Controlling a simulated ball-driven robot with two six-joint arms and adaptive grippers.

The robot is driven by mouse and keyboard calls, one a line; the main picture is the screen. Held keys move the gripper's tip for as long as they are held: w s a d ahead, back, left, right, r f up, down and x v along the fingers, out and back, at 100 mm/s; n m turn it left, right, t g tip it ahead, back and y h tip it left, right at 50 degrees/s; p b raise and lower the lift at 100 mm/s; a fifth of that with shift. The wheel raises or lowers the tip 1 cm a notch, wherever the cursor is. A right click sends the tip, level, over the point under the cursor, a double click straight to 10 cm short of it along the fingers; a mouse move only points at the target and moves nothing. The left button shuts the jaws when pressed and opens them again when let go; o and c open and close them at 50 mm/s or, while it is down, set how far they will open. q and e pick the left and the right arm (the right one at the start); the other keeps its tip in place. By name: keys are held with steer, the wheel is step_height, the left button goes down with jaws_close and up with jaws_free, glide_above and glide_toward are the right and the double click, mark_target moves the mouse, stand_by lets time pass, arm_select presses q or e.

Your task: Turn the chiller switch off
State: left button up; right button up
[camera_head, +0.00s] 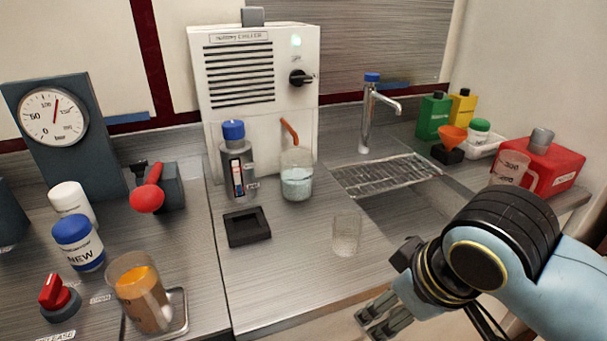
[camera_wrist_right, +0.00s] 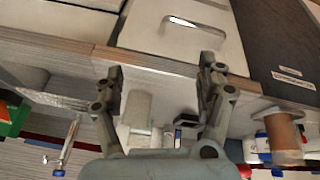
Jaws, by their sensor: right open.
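The chiller (camera_head: 257,110) is a white box with black vent slats at the back of the bench in the head view. Its switch (camera_head: 300,78) is a black rotary knob on the right of the front panel, with a pale lit lamp (camera_head: 295,42) above it. The knob's pointer lies roughly sideways, to the right. My right gripper (camera_head: 378,318) is low in front of the bench's front edge, well below and away from the switch. In the right wrist view its two fingers (camera_wrist_right: 160,88) are apart with nothing between them. My left gripper is not in view.
A clear beaker (camera_head: 346,236) stands near the front edge. A blue-capped cylinder (camera_head: 237,160) and a beaker of pale liquid (camera_head: 297,178) stand before the chiller. A tap (camera_head: 368,115) and sink rack (camera_head: 385,175) are to the right. A red can (camera_head: 540,165) stands far right.

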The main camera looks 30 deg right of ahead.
steer(key=w+d+r+m+t+h, duration=0.1)
steer(key=w+d+r+t, duration=0.2)
steer(key=w, duration=0.5)
steer(key=w+d+r+m+t+h, duration=0.2)
steer(key=w+d+r+t, duration=0.15)
steer(key=w, duration=0.45)
steer(key=t, duration=0.7)
glide_toward(303, 80)
steer(key=p+x, duration=0.1)
steer(key=x, duration=0.9)
steer(key=shift+p, duration=0.4)
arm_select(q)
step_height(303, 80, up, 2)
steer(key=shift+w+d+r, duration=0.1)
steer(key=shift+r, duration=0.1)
arm_select(e)
steer(key=shift+r, duration=0.1)
steer(key=shift+c, duration=0.3)
steer(key=c, duration=1.1)
